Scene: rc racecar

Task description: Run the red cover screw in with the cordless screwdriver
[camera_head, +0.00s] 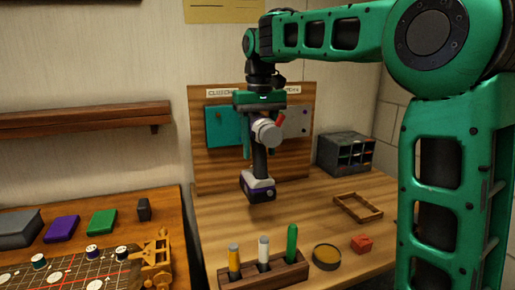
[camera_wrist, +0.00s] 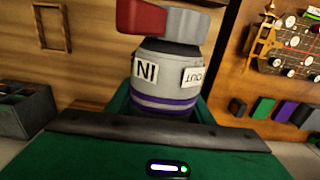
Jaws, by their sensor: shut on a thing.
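My gripper (camera_head: 260,138) is shut on the cordless screwdriver in front of an upright wooden board. The screwdriver (camera_head: 260,160) has a grey head, a red tip part on its right, a dark handle and a white and purple base. I cannot tell whether its base touches the table. In the wrist view the screwdriver (camera_wrist: 168,78) shows labels reading IN and OUT, a purple band and a red and grey part. The chassis plate (camera_head: 70,270) lies on the left table with several capped parts on it. I cannot pick out the red cover screw for certain.
The wooden board (camera_head: 205,165) carries teal and grey panels. A holder (camera_head: 290,274) with several upright tools, a round dish (camera_head: 326,257), a red block (camera_head: 361,244), a wooden frame (camera_head: 358,208) and a dark compartment box (camera_head: 345,152) stand on the right table. Its middle is mostly clear.

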